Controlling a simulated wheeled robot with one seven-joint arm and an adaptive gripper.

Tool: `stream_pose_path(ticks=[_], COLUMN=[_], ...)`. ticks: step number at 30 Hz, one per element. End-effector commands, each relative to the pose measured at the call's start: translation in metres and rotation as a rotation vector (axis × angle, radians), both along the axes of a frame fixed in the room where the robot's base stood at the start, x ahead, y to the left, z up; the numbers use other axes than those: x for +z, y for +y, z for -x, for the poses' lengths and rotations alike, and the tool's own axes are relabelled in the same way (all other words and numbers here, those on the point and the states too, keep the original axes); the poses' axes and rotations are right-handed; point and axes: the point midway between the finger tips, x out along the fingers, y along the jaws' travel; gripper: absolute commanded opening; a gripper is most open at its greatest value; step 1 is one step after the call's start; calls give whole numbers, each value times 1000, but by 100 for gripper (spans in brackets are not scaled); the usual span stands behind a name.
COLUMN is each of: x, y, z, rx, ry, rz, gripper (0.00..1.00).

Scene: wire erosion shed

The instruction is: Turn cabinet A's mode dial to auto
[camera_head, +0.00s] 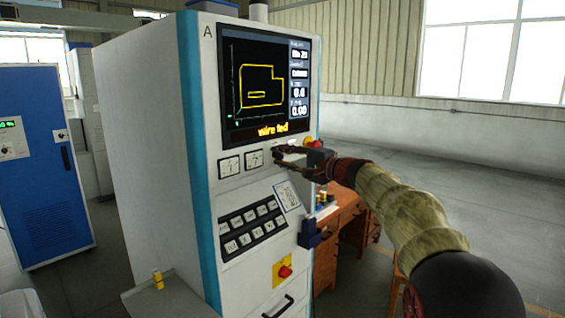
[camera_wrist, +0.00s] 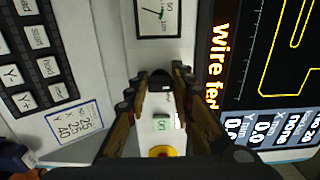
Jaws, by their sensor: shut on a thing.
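Cabinet A (camera_head: 150,140) is a tall white machine cabinet with blue edges and the letter A at its top corner. My gripper (camera_head: 280,157) is at its front panel, below the screen and right of two meters. In the wrist view my gripper (camera_wrist: 160,88) has its two fingers closed around a small dark knob (camera_wrist: 160,76), taken to be the mode dial. The fingers cover most of the dial, and its pointer and markings cannot be read. In the head view the dial is hidden by the fingertips.
The screen (camera_head: 265,85) reads "wire fed". Two meters (camera_head: 242,160), a black key panel (camera_head: 252,228) and a red switch on a yellow plate (camera_head: 284,271) are on the front. A red-and-yellow button (camera_wrist: 162,151) is close to my fingers. A wooden desk (camera_head: 350,218) stands behind.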

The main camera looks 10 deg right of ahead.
Motion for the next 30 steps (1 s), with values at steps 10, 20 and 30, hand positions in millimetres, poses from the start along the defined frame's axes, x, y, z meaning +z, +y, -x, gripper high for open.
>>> stream_pose_path(ticks=[10,20,30], x=[-2,-1,0], y=[0,0,0], z=[0,0,0], rx=[1,1,0], ry=[0,-1,-2], rz=[5,4,4], gripper=[0,40,42])
